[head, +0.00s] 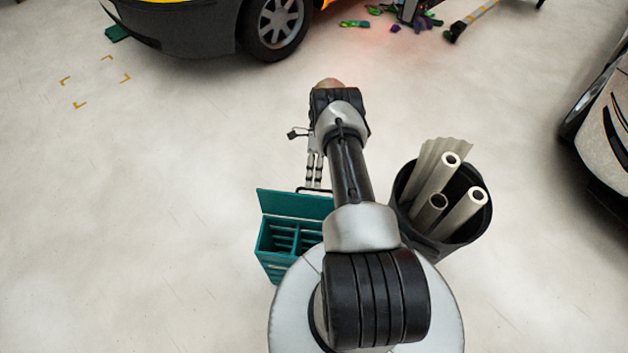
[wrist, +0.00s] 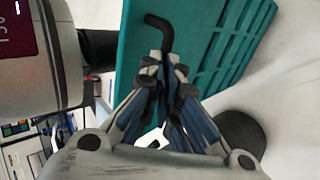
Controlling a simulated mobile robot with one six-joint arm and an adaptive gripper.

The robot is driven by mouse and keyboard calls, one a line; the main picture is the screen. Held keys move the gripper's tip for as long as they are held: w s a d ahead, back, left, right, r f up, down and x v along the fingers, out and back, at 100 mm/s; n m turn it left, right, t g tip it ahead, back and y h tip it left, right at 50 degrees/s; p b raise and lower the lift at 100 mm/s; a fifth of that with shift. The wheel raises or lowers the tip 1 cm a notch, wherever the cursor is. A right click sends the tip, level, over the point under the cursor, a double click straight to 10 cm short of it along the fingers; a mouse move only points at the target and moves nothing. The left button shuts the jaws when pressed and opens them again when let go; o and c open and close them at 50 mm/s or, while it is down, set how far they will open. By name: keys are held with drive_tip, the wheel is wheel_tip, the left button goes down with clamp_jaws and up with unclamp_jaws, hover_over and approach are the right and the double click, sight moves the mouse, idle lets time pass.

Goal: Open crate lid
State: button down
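The teal crate (head: 280,262) stands on the floor left of my base, with its compartments showing. Its lid (head: 290,204) is raised at the far side, standing up from the crate. A thin black handle (head: 314,189) shows at the lid's top edge. In the wrist view the handle (wrist: 160,22) bends down to my fingertips, in front of a plain teal panel. My gripper (wrist: 167,66) has its fingers drawn together around the handle's end. It also shows from above in the head view (head: 314,182). My arm hides the crate's right part.
A dark bin (head: 425,235) with several pale rolls stands close to the right of my arm. A yellow and black car (head: 200,25) is at the back, another car (head: 605,120) at the right. Floor to the left is clear.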

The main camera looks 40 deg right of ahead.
drive_tip(key=shift+f+x, duration=0.25)
drive_tip(key=shift+x, duration=1.2)
drive_tip(key=c, duration=1.5)
unclamp_jaws()
drive_tip(key=shift+w+d, duration=0.15)
drive_tip(key=shift+w, duration=0.05)
drive_tip(key=shift+o, duration=0.2)
drive_tip(key=shift+c, duration=0.3)
drive_tip(key=shift+d+r, duration=0.1)
drive_tip(key=shift+r, duration=0.15)
drive_tip(key=shift+c, duration=0.2)
wheel_tip(320, 180, up, 10)
drive_tip(key=shift+r, duration=0.1)
drive_tip(key=shift+c, duration=0.6)
